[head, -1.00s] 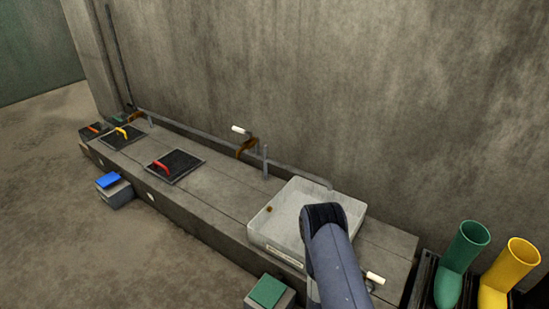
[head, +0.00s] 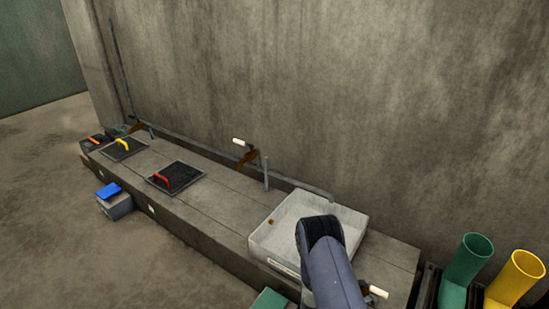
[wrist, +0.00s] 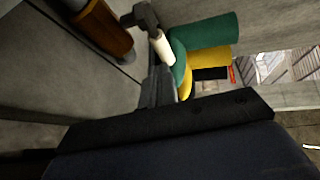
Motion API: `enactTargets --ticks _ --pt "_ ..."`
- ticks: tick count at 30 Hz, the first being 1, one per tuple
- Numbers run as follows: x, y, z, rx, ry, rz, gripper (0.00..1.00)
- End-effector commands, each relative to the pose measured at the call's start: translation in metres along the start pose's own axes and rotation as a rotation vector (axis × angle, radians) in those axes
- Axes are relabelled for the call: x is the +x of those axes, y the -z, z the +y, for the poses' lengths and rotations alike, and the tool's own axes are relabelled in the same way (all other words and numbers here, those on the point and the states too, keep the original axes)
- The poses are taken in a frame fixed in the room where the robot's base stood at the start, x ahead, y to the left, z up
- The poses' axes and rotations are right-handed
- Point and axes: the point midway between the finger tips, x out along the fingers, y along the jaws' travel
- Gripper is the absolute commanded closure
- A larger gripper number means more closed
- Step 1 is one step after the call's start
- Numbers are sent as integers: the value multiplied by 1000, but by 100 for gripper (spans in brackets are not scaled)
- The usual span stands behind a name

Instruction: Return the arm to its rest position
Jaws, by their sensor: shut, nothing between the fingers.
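My arm, with a blue-grey link (head: 335,272) and a dark rounded joint (head: 320,230), rises from the bottom of the head view. It crosses in front of the right part of a pale square basin (head: 283,215). My gripper and its fingertips cannot be made out in either view. In the wrist view, a dark bar (wrist: 185,118) and a navy surface (wrist: 190,155) of my own arm fill the lower part. No object is seen held.
A long concrete bench (head: 215,205) runs along the wall, with a red-handled lid (head: 185,171) and a yellow-handled lid (head: 118,152). A white-handled valve (head: 375,291) is close to my arm. Floor at left is open.

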Motion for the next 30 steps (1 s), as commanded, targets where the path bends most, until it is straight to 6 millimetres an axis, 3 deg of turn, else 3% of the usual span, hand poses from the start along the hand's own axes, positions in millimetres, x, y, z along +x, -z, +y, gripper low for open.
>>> enactTargets --ticks 12,25,30 --pt "-26 -2 0 10 0 53 100" --pt "-27 -1 0 11 -1 55 100" --pt "-27 8 1 24 -20 71 100"
